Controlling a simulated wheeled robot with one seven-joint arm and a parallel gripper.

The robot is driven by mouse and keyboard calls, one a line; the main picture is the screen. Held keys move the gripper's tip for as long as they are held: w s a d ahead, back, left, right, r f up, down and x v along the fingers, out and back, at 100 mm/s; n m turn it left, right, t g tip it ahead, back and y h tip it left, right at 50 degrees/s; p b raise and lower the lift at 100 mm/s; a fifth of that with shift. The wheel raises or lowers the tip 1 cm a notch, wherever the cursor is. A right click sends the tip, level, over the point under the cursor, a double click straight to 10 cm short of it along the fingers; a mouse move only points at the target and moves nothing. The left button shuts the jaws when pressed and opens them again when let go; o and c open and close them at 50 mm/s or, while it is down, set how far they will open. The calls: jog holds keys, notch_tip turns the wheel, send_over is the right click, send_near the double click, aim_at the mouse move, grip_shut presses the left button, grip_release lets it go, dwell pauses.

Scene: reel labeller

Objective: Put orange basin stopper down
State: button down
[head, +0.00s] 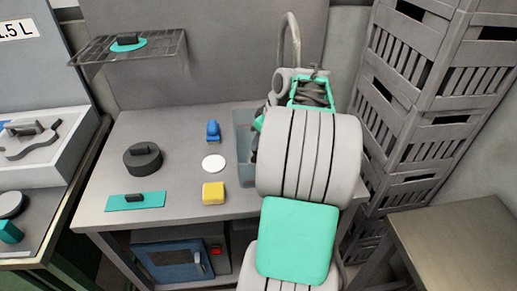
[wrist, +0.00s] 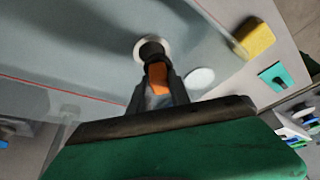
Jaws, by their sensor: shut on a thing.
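The orange basin stopper (wrist: 157,76) is between the fingers of my gripper (wrist: 158,92) in the wrist view. My gripper is shut on it. A dark end of the stopper lies over a pale drain ring (wrist: 139,49) in the basin floor. I cannot tell whether it touches the ring or is seated in it. The grey basin (wrist: 60,60) fills much of the wrist view. In the head view only the left part of the basin (head: 243,122) shows. My arm hides the stopper and my gripper there.
On the counter left of the basin are a white disc (head: 213,163), a yellow block (head: 213,193), a blue item (head: 213,132), a dark round lid (head: 142,160) and a teal plate (head: 135,201). Stacked grey crates (head: 410,100) stand at right. A wire shelf (head: 90,50) hangs above.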

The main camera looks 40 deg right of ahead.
jog(key=x, duration=0.2)
jog(key=d+x, duration=0.1)
jog(key=x, duration=0.1)
jog(key=shift+f, duration=0.75)
jog(key=c, duration=1.2)
grip_release()
jog(key=shift+s, duration=0.1)
jog(key=shift+r, duration=0.5)
jog(key=a+v, duration=0.1)
jog(key=v, duration=1)
jog(key=w+a+f+m, duration=0.1)
jog(key=w+a, duration=0.1)
jog(key=a, duration=1.8)
jog(key=s+a+f+m+g, duration=0.1)
jog(key=s+a+f, duration=0.5)
jog(key=a, duration=0.5)
jog(key=s, duration=0.2)
jog(key=shift+s+h, duration=0.3)
jog(key=shift+h, duration=0.1)
